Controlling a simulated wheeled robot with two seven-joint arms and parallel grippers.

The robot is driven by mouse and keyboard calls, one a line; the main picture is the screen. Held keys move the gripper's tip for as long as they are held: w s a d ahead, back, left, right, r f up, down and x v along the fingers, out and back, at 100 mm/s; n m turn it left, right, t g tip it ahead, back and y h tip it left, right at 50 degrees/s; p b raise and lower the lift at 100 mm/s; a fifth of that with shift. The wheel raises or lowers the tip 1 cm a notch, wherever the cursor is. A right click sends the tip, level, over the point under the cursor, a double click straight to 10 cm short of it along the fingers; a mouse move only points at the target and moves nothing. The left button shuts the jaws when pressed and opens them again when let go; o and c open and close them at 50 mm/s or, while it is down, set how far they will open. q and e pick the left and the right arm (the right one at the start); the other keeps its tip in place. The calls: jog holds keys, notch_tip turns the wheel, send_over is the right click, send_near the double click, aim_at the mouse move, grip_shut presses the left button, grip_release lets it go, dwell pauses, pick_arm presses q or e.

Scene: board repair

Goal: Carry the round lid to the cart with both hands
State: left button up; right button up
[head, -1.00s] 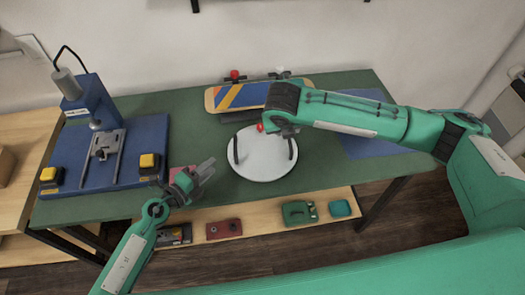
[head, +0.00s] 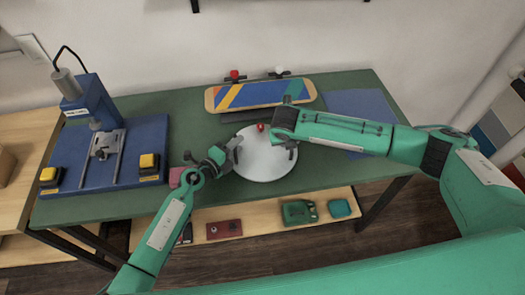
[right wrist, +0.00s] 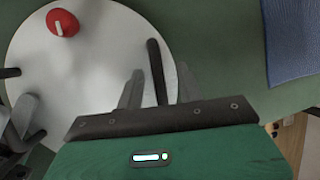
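The round lid (head: 262,163) is a white disc lying flat on the green table, with two dark bar handles. A red knob (right wrist: 62,22) shows at its far part. My right gripper (right wrist: 157,90) is open, its two fingers on either side of the lid's right handle (right wrist: 155,65), with gaps left. In the head view, my right arm partly hides this handle. My left gripper (head: 228,153) is at the lid's left edge, beside the left handle, which it mostly hides; its fingers look apart. The cart is not clearly identifiable in these views.
A blue press (head: 88,105) stands on a blue base at the table's left. A striped board (head: 260,94) lies behind the lid. A blue mat (head: 345,105) is at the right. A lower wooden shelf (head: 265,222) holds several small items.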

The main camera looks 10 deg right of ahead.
pick_arm(q)
grip_shut()
pick_arm(e)
grip_shut()
pick_arm(q)
jog(key=shift+f, duration=0.1)
dwell(0.9)
pick_arm(e)
jog(key=shift+r, duration=0.1)
